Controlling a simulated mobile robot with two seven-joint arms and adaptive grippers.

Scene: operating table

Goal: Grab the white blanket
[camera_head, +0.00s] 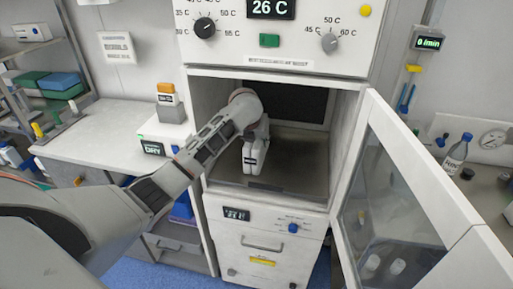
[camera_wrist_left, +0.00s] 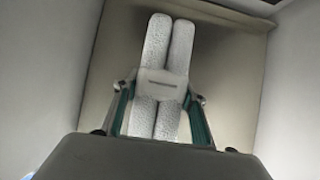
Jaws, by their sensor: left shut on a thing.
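The white blanket (camera_wrist_left: 156,48) shows in the left wrist view as two long, textured white rolls side by side with a pale band across them. My left gripper (camera_wrist_left: 161,88) has a finger on each side of the blanket near the band and is shut on it. In the head view my left arm reaches into the open warming cabinet (camera_head: 199,125), with the gripper low near the cabinet floor. Whether the blanket touches the floor is hard to tell. My right gripper is in neither view.
The cabinet's glass door (camera_head: 392,205) stands open to the right. The dark cabinet floor (camera_head: 300,165) is bare to the right of my gripper. A counter (camera_head: 95,140) is at left. A bottle (camera_head: 457,152) stands on a surface at right.

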